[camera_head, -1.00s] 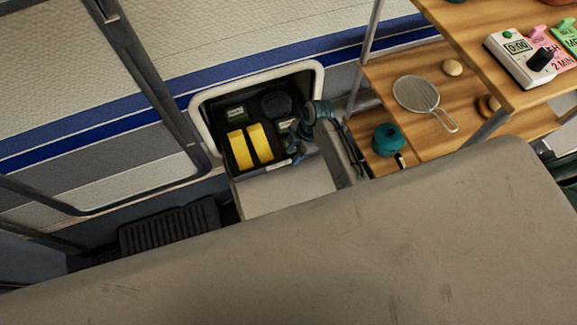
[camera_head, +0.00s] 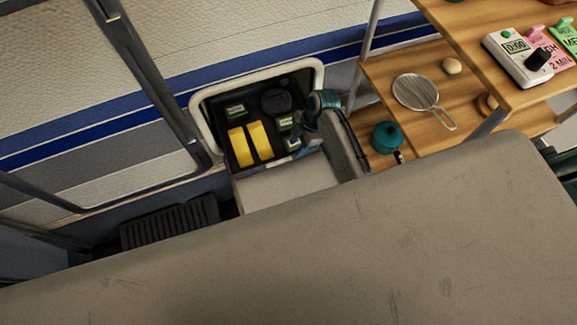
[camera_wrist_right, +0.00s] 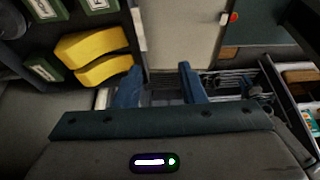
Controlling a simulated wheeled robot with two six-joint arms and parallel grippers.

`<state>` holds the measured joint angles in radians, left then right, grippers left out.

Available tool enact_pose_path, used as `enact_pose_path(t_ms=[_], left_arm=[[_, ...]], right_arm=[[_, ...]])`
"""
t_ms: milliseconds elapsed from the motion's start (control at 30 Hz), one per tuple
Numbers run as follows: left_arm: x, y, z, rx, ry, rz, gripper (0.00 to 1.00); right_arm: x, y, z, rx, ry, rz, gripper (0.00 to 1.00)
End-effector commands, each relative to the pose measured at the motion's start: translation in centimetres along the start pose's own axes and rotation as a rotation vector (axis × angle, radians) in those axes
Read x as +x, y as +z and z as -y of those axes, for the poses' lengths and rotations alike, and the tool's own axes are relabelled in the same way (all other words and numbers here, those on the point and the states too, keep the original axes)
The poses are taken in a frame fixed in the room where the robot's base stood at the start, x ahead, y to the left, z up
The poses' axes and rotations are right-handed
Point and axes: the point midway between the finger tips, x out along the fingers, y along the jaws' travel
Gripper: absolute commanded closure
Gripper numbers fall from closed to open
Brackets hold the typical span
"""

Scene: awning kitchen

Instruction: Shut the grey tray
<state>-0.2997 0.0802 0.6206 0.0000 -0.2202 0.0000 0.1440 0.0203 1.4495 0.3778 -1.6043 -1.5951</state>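The dark grey tray (camera_head: 238,164) sits in the framed opening in the camper wall and projects from it. It holds two yellow packs, several small green-and-white boxes and a round dark item. In the right wrist view the tray (camera_wrist_right: 139,52) shows at the left, with its edge running down toward the fingers. My right gripper (camera_head: 292,147) is at the tray's front right corner. In the right wrist view its two blue fingers (camera_wrist_right: 160,85) stand apart with nothing between them. I cannot tell whether a finger touches the tray. My left gripper is not in view.
A pale flat panel (camera_head: 288,188) lies in front of the tray. Wooden shelves (camera_head: 385,75) stand at the right with a strainer (camera_head: 416,92), a teal pot (camera_head: 387,137) and a timer (camera_head: 519,57). A large grey surface (camera_head: 300,250) fills the foreground.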

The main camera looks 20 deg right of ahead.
Motion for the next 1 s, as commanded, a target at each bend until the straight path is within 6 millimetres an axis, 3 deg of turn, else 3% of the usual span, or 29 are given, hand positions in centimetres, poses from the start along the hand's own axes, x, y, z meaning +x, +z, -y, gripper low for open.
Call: enact_pose_path(t_ms=[200,433,867,1000], left_arm=[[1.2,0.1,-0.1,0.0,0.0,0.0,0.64],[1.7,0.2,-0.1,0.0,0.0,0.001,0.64],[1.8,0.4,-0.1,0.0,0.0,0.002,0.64],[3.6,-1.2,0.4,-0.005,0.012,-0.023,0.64]], right_arm=[[-4.5,0.2,-0.1,-0.003,0.005,0.001,0.64],[-7.9,0.1,0.0,-0.001,0.003,0.0,0.64],[-8.6,0.1,0.1,-0.001,0.001,-0.002,0.64],[-7.8,1.1,-0.3,0.007,0.004,0.0,0.64]])
